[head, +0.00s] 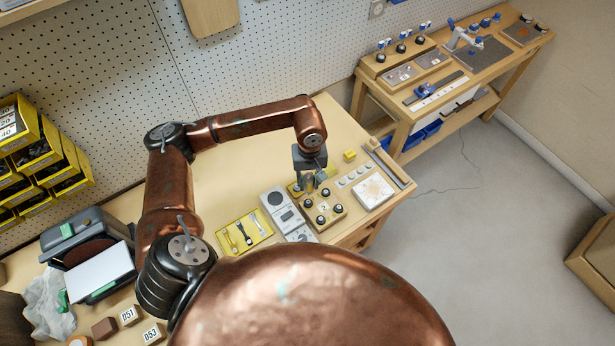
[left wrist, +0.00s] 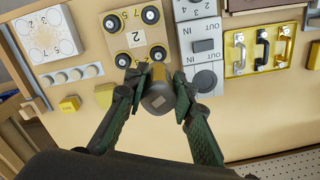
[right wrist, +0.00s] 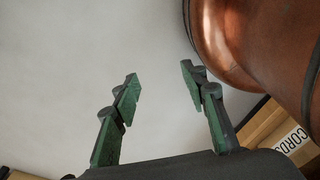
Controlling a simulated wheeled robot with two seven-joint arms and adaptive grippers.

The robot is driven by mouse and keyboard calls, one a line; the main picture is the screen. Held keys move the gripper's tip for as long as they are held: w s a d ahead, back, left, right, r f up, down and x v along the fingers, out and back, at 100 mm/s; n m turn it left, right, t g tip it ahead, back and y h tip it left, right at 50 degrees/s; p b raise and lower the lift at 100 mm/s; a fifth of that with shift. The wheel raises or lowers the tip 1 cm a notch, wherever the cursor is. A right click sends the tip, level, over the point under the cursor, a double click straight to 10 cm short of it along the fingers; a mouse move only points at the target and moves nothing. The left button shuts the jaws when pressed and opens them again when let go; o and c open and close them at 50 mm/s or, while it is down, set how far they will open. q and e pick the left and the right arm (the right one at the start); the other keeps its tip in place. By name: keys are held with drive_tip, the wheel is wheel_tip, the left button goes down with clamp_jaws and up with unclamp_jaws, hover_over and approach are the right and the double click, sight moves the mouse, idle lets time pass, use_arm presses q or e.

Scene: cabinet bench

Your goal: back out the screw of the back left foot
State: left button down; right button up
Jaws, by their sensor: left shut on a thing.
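The board (head: 330,215) with round black feet and a label "2" lies on the bench; it also shows in the left wrist view (left wrist: 134,22). The back left foot (head: 307,203) is at the board's corner nearest my left gripper (head: 309,180). In the left wrist view this foot (left wrist: 158,53) is just beyond the tool. My left gripper is shut on a grey and yellow driver (left wrist: 157,98), seen end-on. The driver's tip is hidden, so I cannot tell whether it touches the screw. My right gripper (left wrist: 0,0) is not in that view; the right gripper (right wrist: 163,85) is open and empty over the floor.
A grey IN/OUT panel (head: 284,210) and a yellow tray of handles (head: 244,233) are left of the board. A white numbered plate (head: 373,191) and a yellow cube (head: 349,155) are to its right.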

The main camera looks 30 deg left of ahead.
sight(309, 190)
use_arm(q)
drive_tip(key=shift+f, duration=0.8)
drive_tip(key=shift+f+b, duration=1)
drive_tip(key=shift+f, duration=0.6)
drive_tip(key=shift+f+b, duration=0.25)
drive_tip(key=shift+b, duration=0.05)
drive_tip(key=shift+r, duration=0.1)
use_arm(e)
drive_tip(key=shift+w+d+f, duration=0.1)
drive_tip(key=shift+w+f, duration=0.1)
drive_tip(key=shift+f, duration=0.4)
drive_tip(key=shift+w+d+f, duration=0.1)
drive_tip(key=shift+w+f, duration=0.1)
drive_tip(key=shift+f, duration=0.4)
use_arm(q)
drive_tip(key=shift+b, duration=0.35)
use_arm(e)
drive_tip(key=shift+w+a+f, duration=0.1)
drive_tip(key=shift+w+f, duration=0.05)
drive_tip(key=shift+f, duration=0.25)
use_arm(q)
drive_tip(key=shift+b, duration=0.4)
use_arm(e)
drive_tip(key=shift+f, duration=0.4)
